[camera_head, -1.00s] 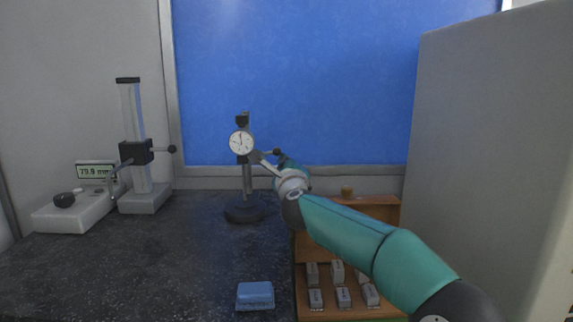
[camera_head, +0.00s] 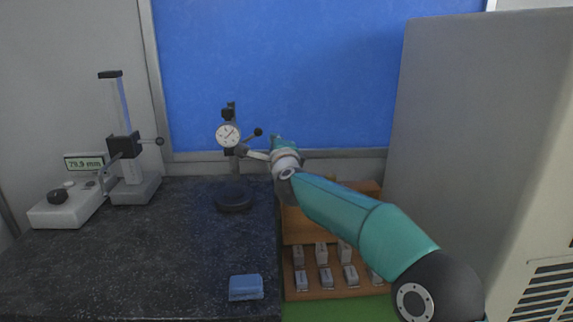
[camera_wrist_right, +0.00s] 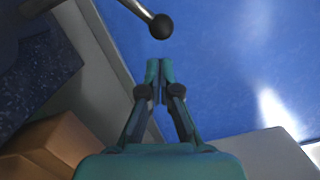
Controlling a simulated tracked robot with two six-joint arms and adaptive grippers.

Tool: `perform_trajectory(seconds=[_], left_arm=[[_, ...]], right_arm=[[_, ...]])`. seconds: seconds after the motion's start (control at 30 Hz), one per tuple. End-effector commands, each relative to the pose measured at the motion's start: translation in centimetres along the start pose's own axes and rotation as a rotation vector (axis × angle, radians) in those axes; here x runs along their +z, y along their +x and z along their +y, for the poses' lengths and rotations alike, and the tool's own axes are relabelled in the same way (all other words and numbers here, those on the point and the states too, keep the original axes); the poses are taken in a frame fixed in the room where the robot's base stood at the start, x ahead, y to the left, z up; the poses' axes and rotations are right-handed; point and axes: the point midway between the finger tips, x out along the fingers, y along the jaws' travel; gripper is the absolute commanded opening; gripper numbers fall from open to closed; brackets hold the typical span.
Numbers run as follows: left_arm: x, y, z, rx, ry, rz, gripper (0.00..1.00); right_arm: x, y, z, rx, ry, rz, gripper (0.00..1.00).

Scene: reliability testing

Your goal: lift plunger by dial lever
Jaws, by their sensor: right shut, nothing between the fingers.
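The dial gauge (camera_head: 228,135) has a round white face and is clamped on a black stand with a round base (camera_head: 234,200). Its lever, ending in a black ball (camera_head: 258,132), points right and slightly up from the gauge. The plunger below the dial is too small to make out. My right gripper (camera_head: 277,140) is just right of the ball, partly hidden behind its own wrist. In the right wrist view, its teal fingertips (camera_wrist_right: 158,68) are shut and empty, with the lever ball (camera_wrist_right: 160,26) just beyond them, a small gap between. My left gripper is not in view.
A height gauge (camera_head: 128,150) and a readout box (camera_head: 60,205) stand at left. A blue block (camera_head: 246,288) lies at the bench front. A wooden rack (camera_head: 310,232) of grey blocks sits under my right arm. A large grey cabinet (camera_head: 480,130) closes off the right.

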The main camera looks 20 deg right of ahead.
Motion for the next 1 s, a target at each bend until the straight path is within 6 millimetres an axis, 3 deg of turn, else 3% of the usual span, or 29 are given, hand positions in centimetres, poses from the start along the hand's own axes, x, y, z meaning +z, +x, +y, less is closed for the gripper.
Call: perform_trajectory(seconds=[0.13, 0.6, 1.0], left_arm=[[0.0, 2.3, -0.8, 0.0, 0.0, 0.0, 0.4], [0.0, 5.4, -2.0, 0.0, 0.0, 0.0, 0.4], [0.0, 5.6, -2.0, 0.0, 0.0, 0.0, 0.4]], right_arm=[[-2.7, -0.4, 0.6, 0.001, -0.001, -0.001, 0.0], [-2.3, -9.1, 0.1, 0.002, 0.0, -0.006, 0.0], [-2.2, -10.3, -0.1, 0.003, -0.002, -0.004, 0.0]])
